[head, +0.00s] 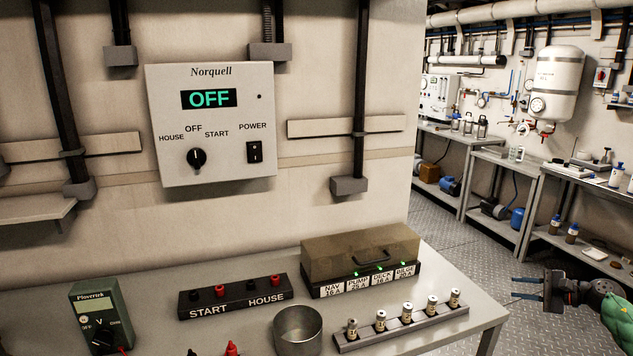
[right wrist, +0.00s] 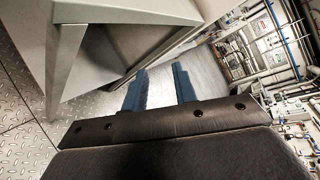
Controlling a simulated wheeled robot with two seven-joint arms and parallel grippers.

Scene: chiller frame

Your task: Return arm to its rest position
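My right gripper (head: 527,288) is at the right edge of the head view, beyond the bench's right end and over the floor. Its two fingers point left and stand apart with nothing between them. In the right wrist view the two blue fingers (right wrist: 160,88) are also apart and empty, with floor and a bench leg beyond. My left gripper is not in either view. The Norquell panel (head: 211,124) on the wall reads OFF, and its rotary knob (head: 197,159) points up at OFF.
The bench (head: 450,262) bears a fuse box (head: 361,262) with green lights, a fuse rack (head: 401,328), a metal cup (head: 298,329), a START/HOUSE terminal block (head: 235,297) and a green meter (head: 99,315). Shelves (head: 590,185) stand back right. Floor (head: 440,225) lies between.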

